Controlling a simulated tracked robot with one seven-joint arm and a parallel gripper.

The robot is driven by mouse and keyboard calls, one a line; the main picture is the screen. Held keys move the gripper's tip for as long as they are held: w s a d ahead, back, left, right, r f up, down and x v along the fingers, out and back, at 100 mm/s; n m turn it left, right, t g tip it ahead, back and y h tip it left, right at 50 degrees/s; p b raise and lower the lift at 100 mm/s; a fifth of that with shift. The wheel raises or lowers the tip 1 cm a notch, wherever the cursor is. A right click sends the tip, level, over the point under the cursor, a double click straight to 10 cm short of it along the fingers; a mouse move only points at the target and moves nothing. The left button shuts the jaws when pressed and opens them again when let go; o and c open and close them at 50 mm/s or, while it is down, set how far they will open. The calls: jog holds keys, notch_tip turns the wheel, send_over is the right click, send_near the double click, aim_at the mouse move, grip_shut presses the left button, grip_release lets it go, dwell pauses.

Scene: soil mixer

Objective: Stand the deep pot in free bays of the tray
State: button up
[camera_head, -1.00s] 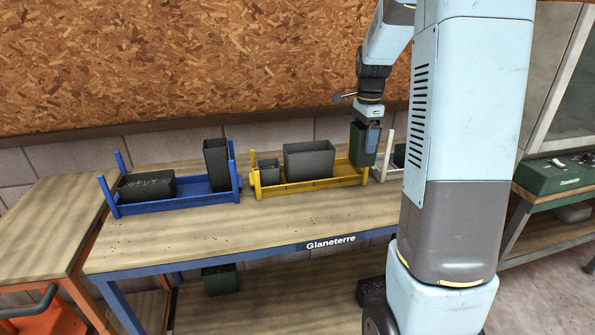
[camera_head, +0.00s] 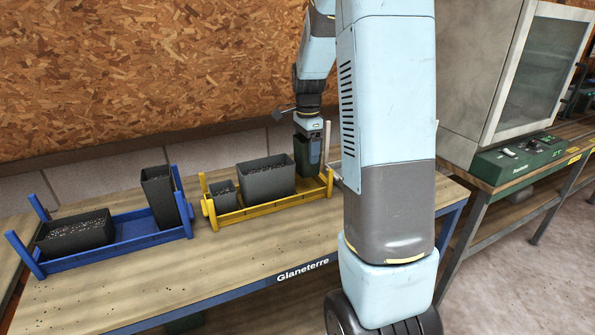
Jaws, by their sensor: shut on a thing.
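The deep pot (camera_head: 301,158) is dark green, tall and narrow, and looks upright. My gripper (camera_head: 314,150) is shut on its right side. The pot is at the right end of the yellow tray (camera_head: 262,208), just right of a large grey pot (camera_head: 267,182). I cannot tell whether its base rests on the tray floor or hangs slightly above it. A small dark pot (camera_head: 224,195) stands in the tray's left end.
A blue tray (camera_head: 128,241) at left holds a low soil-filled pot (camera_head: 76,233) and a tall dark pot (camera_head: 160,200). My arm hides most of what lies right of the yellow tray. The bench front (camera_head: 240,258) is clear.

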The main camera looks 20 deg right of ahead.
aim_at(307, 164)
jog(key=shift+f, duration=2.75)
jog(key=o, duration=1)
jog(key=shift+o, duration=0.2)
jog(key=shift+r, duration=2.2)
notch_tip(307, 164, up, 14)
jog(key=shift+f, duration=0.15)
